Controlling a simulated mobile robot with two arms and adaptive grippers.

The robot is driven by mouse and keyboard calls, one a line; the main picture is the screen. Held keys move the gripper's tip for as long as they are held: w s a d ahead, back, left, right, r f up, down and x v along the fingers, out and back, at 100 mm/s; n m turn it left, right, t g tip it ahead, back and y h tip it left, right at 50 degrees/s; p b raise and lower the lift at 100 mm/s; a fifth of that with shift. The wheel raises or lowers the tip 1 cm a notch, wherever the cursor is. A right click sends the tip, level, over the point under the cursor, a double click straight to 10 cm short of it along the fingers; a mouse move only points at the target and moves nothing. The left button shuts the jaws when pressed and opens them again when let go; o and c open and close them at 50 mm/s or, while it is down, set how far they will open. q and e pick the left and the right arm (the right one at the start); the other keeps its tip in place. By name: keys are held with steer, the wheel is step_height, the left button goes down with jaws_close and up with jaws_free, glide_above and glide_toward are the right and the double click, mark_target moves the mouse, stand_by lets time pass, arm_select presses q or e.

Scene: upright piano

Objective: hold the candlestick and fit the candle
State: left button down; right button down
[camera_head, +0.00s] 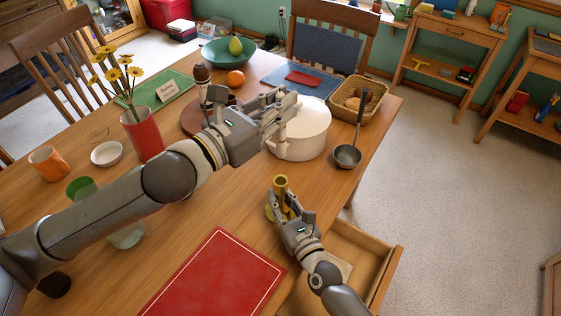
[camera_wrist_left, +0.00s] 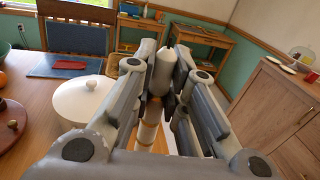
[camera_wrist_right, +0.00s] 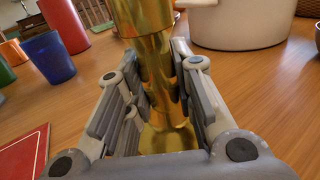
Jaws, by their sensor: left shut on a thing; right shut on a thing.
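The brass candlestick (camera_head: 281,185) stands near the table's right edge. It fills the middle of the right wrist view (camera_wrist_right: 150,60). My right gripper (camera_head: 285,209) is shut around its stem, and the socket shows above the fingers. My left gripper (camera_head: 284,112) is shut on the pale candle (camera_wrist_left: 163,72), which shows between its fingers in the left wrist view. In the head view the left gripper is in front of the white pot, above and beyond the candlestick. The candle is mostly hidden by the fingers there, and its lower end is not clear. Candle and candlestick look apart.
The white pot (camera_head: 307,140), a ladle (camera_head: 347,156) and a bread basket (camera_head: 372,92) are beyond the candlestick. A drawer (camera_head: 392,265) stands open at the table's right side. A red mat (camera_head: 215,280) lies in front. A red vase (camera_head: 143,133) holds flowers at left.

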mark_target(278, 154)
arm_select(q)
steer(key=shift+m+g+h, duration=0.3)
steer(key=shift+m+g, duration=0.1)
steer(key=shift+s+f, duration=0.15)
steer(key=shift+f, duration=3.65)
steer(key=shift+f, duration=1.95)
stand_by(0.3)
steer(key=c, duration=1.4)
jaws_free()
steer(key=shift+o, duration=0.2)
steer(key=v, duration=1.2)
